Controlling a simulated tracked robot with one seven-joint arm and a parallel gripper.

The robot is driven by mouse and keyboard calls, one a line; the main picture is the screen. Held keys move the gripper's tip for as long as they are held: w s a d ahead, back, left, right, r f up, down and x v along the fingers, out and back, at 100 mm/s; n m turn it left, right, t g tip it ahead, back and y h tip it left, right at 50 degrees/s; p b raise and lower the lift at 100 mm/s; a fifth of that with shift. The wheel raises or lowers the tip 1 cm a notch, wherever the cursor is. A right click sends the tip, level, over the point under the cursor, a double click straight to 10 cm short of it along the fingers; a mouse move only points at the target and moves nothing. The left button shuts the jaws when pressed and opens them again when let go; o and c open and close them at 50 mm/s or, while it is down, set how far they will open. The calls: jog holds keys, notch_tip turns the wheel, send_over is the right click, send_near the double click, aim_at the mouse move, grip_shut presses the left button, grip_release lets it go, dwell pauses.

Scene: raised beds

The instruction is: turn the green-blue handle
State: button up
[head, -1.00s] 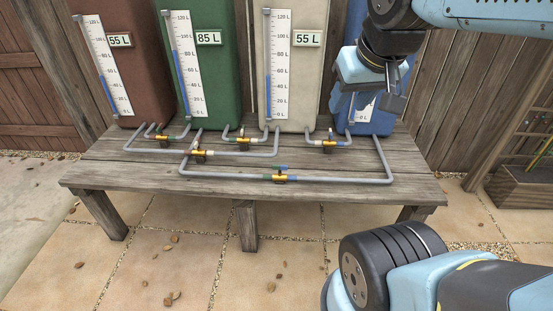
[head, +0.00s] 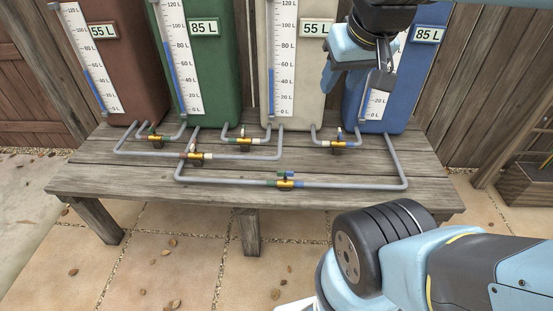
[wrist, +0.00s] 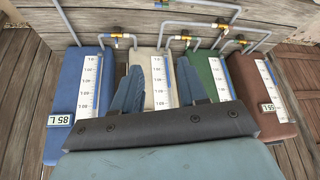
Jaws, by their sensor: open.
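The green-blue handle (head: 286,174) sits on a yellow valve in the front pipe on the wooden bench. In the wrist view the front valve (wrist: 163,4) is at the very top edge, partly cut off. My gripper (head: 356,80) hangs in front of the cream and blue tanks, above and to the right of the handle and well apart from it. In the wrist view my gripper (wrist: 160,84) shows two spread fingers with nothing between them.
Brown (head: 135,60), green (head: 222,75), cream (head: 313,75) and blue (head: 413,75) tanks stand along the back of the bench (head: 100,185). Other yellow valves, such as the cream-blue one (head: 339,144), sit on pipes close behind. The bench front is clear.

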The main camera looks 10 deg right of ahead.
jog(key=n+g, duration=0.6)
jog(key=n, duration=0.8)
send_over(285, 172)
notch_tip(285, 172, down, 40)
notch_tip(285, 172, down, 13)
jog(key=shift+w+d+r, duration=0.1)
